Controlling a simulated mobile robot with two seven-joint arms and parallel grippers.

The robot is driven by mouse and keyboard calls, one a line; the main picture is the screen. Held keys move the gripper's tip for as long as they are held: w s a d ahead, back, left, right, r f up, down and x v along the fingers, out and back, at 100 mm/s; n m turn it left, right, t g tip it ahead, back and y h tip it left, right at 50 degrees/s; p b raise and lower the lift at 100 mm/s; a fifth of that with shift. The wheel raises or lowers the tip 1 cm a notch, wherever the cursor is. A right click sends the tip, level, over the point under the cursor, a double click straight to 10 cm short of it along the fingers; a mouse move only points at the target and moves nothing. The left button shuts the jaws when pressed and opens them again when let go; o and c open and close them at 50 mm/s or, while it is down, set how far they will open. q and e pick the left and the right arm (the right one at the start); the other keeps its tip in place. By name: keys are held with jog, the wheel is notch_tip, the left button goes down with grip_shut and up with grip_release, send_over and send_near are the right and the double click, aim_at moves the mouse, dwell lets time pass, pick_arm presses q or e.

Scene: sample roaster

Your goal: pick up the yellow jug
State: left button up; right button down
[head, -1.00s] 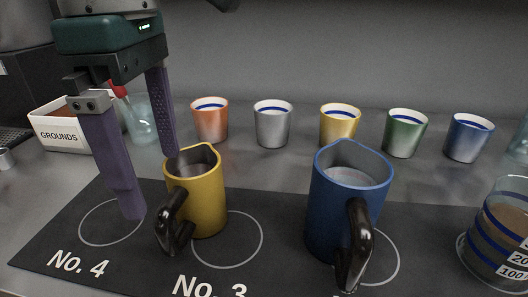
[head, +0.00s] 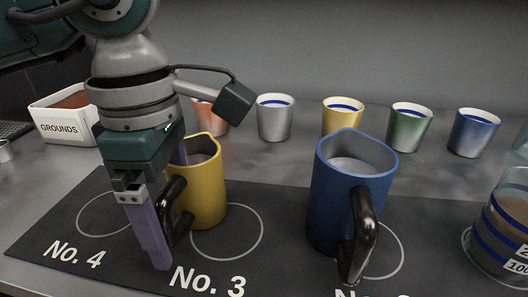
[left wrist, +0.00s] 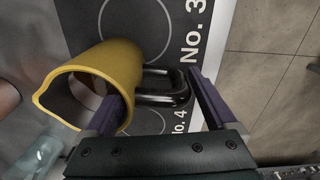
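The yellow jug (head: 208,190) stands upright on the dark mat at the No. 3 ring, its black handle (head: 174,210) toward the front left. My left gripper (head: 170,212) is at the jug's left side by the handle, fingers apart. In the left wrist view, the yellow jug (left wrist: 117,58) is at left with its mouth visible. The handle (left wrist: 165,88) lies between the two purple fingers of the left gripper (left wrist: 153,86). One finger overlaps the jug's mouth; whether it touches the jug I cannot tell. My right gripper is out of view.
A blue jug (head: 338,200) stands to the right on the dark mat (head: 270,265). A glass beaker (head: 502,225) of brown liquid is at far right. Several coloured cups, including a silver one (head: 276,120), line the back. A white grounds box (head: 68,122) is at back left.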

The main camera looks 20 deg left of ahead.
pick_arm(q)
grip_shut()
dwell(0.5)
